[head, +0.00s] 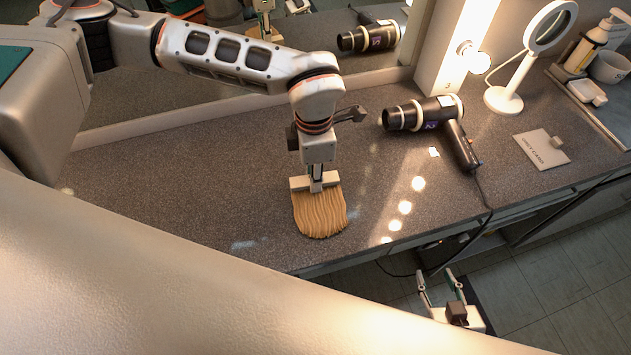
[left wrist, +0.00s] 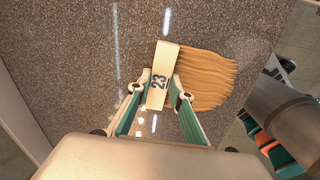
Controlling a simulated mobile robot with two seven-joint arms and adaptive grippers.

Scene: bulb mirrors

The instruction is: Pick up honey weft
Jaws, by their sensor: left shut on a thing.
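The honey weft (head: 320,212) is a wavy golden-tan fan of hair with a pale bar along its top. It is on or just above the speckled counter; I cannot tell which. In the left wrist view the weft (left wrist: 205,78) spreads to the right of its bar, which is marked 23. My left gripper (head: 316,182) points down and is shut on the bar, with one finger on each side in the left wrist view (left wrist: 158,94). My right gripper (head: 442,288) is open and empty, low beyond the counter's front edge.
A black hair dryer (head: 432,115) with a trailing cord lies right of the weft. A round mirror on a stand (head: 503,99), a small card sign (head: 541,149) and a tray with a pump bottle (head: 591,45) are farther right. A wall mirror runs behind; the counter left of the weft is clear.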

